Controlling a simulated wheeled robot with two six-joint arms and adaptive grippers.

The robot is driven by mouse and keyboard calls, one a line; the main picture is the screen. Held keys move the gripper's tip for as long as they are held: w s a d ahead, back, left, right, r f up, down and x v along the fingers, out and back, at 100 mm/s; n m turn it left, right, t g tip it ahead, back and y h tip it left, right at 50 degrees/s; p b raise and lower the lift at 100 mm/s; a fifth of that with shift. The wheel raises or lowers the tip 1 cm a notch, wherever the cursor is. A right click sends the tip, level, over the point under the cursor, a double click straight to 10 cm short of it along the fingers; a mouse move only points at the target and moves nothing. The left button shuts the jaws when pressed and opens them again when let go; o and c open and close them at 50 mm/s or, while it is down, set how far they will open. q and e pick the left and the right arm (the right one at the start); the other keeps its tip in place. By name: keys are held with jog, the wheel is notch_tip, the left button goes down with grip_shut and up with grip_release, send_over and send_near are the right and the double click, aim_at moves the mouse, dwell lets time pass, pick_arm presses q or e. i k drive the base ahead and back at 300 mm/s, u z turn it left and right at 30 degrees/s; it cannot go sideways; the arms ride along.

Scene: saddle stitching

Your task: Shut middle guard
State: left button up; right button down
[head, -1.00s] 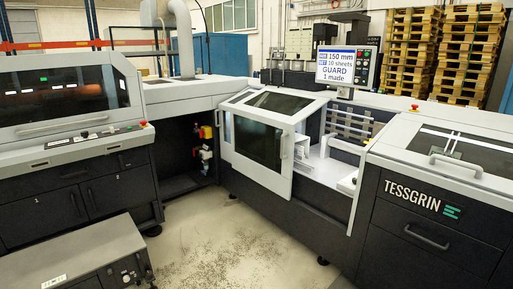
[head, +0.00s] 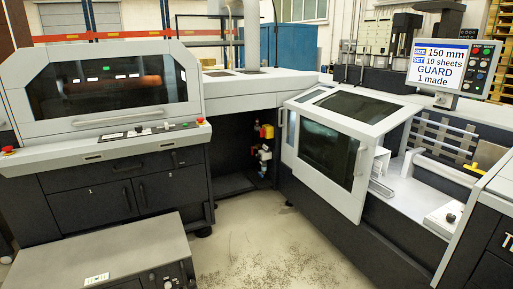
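The middle guard (head: 326,153) is a white-framed panel with a dark window, right of centre in the head view. It stands open, and the machine bay (head: 430,190) to its right is uncovered, showing pale inner parts. The screen (head: 440,68) above the bay reads 150 mm, 10 sheets, GUARD, 1 made. Neither of my grippers is in view.
A left machine unit (head: 110,120) with a closed dark window stands at the left. A low grey-topped box (head: 100,250) is in front of it. Bare floor (head: 265,235) lies between the units, beside a dark recess (head: 235,160).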

aim_at(336, 138)
jog(key=u, duration=0.25)
jog(key=i, duration=1.65)
jog(key=z, duration=0.7)
jog(key=i, duration=1.55)
jog(key=z, duration=0.75)
